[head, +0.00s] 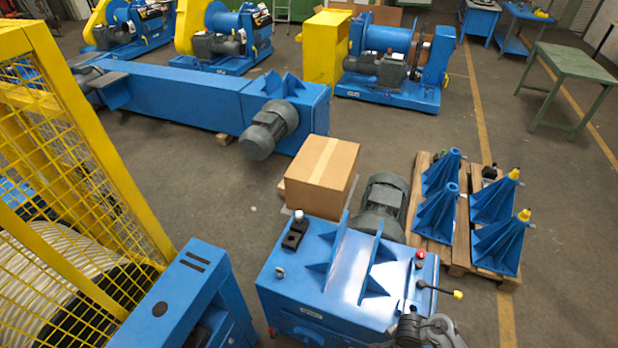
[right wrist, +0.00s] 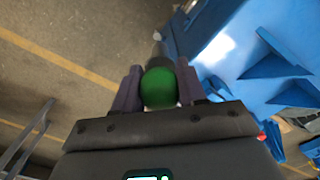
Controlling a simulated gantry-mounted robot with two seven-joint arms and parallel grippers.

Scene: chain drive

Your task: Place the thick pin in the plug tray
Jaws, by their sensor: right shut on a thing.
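In the right wrist view my right gripper (right wrist: 158,85) is shut on a piece with a round green end (right wrist: 159,88) between its two dark fingers. A narrower grey tip shows just beyond the green end. It looks like the thick pin, but most of its length is hidden. Blue machine surfaces lie to the right of the held piece, with floor to the left. In the head view, dark grey parts that look like my right arm's end show at the bottom edge, in front of the blue machine (head: 330,265). I cannot make out a plug tray. My left gripper is not in view.
A cardboard box (head: 320,175) stands behind the blue machine. Wooden pallets (head: 457,255) with several blue conical stands are on the right. A lever with a yellow knob (head: 457,294) sticks out at the machine's right. A yellow mesh guard (head: 70,150) stands on the left.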

